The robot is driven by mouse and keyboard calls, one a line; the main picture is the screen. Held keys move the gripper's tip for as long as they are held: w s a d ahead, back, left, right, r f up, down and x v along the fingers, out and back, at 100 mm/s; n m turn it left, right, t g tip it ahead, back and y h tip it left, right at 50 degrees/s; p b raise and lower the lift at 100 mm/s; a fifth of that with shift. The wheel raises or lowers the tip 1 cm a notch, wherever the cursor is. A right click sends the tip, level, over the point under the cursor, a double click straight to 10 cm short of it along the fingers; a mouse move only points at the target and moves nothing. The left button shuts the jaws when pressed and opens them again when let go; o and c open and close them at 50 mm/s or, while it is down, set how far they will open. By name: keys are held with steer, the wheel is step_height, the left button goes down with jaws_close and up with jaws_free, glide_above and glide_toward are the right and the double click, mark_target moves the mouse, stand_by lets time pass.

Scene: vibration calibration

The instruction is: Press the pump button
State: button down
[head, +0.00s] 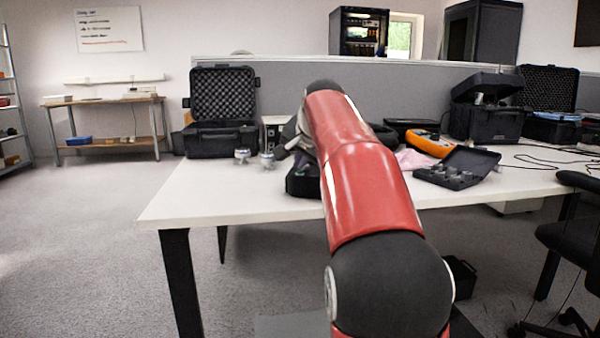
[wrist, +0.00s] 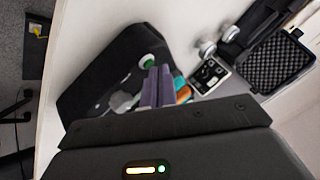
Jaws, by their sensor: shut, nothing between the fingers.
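The pump looks to be the black, slope-topped unit (wrist: 100,82) in the wrist view. A pale round button with a green ring (wrist: 147,62) is on it, close to my fingertips. In the head view the black unit (head: 301,182) is at the table's front edge, largely hidden behind my red arm. My gripper (wrist: 158,70) is shut and empty, its two purple-grey fingers together. Its tips appear at the lower edge of the button; I cannot tell whether they touch it.
The white table (head: 190,195) has an open black case (head: 222,138), two silver sensors (head: 242,156) and a grey box with dials (wrist: 209,75). Right of my arm are an orange meter (head: 431,143) and a small open case (head: 457,168). The table's front left is clear.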

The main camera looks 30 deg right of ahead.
mark_target(301, 175)
steer(key=shift+f, duration=0.1)
stand_by(0.5)
steer(key=shift+r+p, duration=0.4)
steer(key=shift+p, duration=0.2)
step_height(301, 175, up, 6)
steer(key=p, duration=0.6)
